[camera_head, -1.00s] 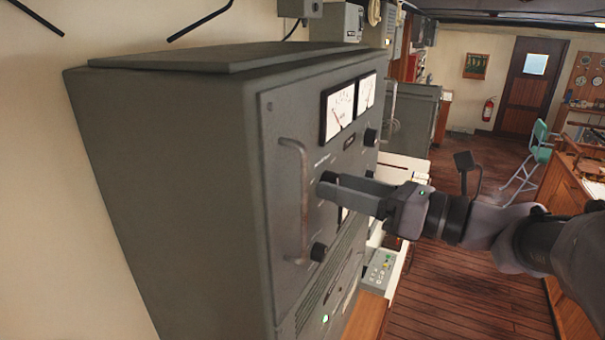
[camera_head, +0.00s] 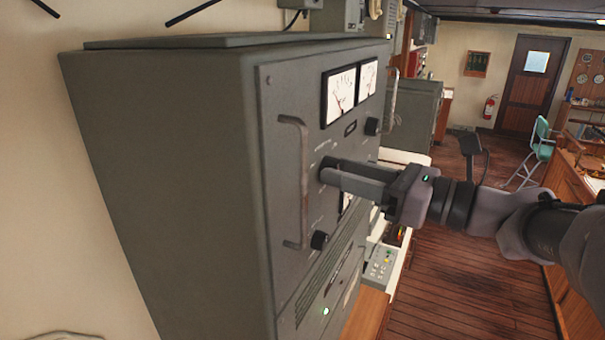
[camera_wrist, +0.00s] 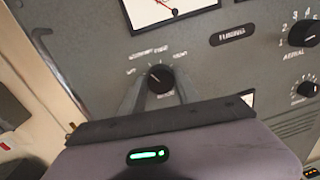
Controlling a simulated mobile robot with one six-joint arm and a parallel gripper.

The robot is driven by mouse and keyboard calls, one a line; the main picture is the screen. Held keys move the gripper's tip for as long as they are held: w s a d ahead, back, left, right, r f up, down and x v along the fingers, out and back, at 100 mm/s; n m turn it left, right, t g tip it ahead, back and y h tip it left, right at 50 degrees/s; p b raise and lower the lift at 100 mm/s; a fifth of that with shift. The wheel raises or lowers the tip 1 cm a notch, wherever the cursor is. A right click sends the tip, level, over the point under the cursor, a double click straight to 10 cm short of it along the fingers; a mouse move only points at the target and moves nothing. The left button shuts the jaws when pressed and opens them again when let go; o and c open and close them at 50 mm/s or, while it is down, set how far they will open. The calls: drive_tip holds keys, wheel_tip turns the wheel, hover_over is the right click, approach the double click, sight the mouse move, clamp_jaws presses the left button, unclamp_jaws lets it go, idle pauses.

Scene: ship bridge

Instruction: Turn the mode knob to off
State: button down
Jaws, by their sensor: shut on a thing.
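The mode knob (camera_wrist: 160,78) is a round black knob with a pale pointer mark on the grey cabinet's front panel. Small labels arc above it in the wrist view; they are too blurred to read surely. The pale mark seems to lean to the upper left. My gripper (camera_wrist: 159,90) has one finger on each side of the knob and is shut on it. In the head view my gripper (camera_head: 328,174) reaches the panel from the right, and its fingers mostly hide the knob.
The grey cabinet (camera_head: 170,170) fills the left. A long handle (camera_head: 293,185) stands out left of my gripper. A lower black knob (camera_head: 319,240) and an upper right knob (camera_head: 372,126) are near. White dial meters (camera_head: 340,94) sit above. The wooden floor (camera_head: 450,290) is clear at right.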

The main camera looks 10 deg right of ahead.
drive_tip(key=n+b, duration=0.6)
drive_tip(key=b, duration=0.2)
drive_tip(key=shift+f, duration=0.15)
drive_tip(key=shift+n, duration=0.3)
drive_tip(key=c, duration=0.9)
unclamp_jaws()
